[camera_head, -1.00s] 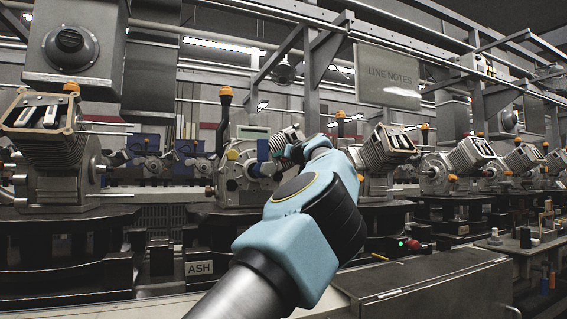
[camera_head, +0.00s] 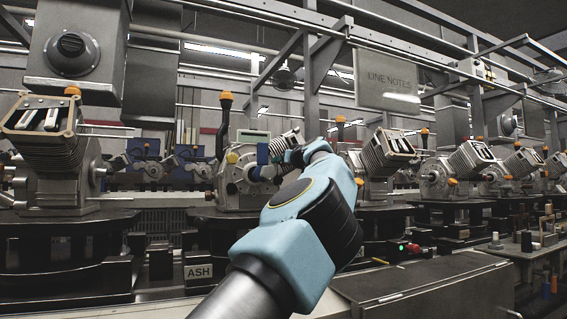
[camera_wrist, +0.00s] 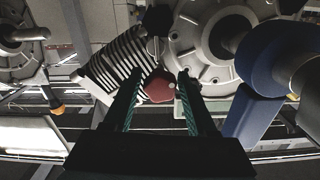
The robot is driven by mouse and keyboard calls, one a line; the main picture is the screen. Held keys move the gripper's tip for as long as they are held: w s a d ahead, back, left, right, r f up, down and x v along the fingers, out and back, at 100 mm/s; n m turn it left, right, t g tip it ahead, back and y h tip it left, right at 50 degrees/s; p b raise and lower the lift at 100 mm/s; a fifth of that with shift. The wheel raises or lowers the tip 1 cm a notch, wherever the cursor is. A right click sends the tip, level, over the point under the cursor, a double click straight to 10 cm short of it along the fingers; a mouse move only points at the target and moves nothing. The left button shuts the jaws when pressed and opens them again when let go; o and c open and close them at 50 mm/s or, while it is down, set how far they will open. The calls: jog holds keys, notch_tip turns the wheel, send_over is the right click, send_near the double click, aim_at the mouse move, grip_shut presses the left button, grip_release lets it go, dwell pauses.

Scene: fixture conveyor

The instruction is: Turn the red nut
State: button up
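The red nut (camera_wrist: 159,87) shows in the wrist view, near the middle, in front of a finned cylinder (camera_wrist: 122,62) and beside a round grey engine cover (camera_wrist: 196,62). My gripper (camera_wrist: 158,80) is open. Its two dark fingers with green inner pads stand to the left and right of the nut, with a narrow gap seen on each side. How deep the nut lies between them I cannot tell. In the head view my gripper (camera_head: 284,155) is at the right side of the middle engine (camera_head: 238,180), and the nut is hidden there.
A blue cylindrical part (camera_wrist: 275,65) lies close to the right of my gripper in the wrist view. An orange-topped lever (camera_head: 225,120) rises from the middle engine. More engines (camera_head: 385,160) stand along the line. A long metal cabinet (camera_head: 430,285) is at the front right.

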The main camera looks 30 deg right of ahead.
jog(key=shift+o, duration=0.9)
jog(key=shift+s, duration=0.15)
jog(key=s+a+b, duration=0.1)
jog(key=s+b, duration=0.1)
jog(key=s, duration=0.8)
jog(key=shift+s+a, duration=0.2)
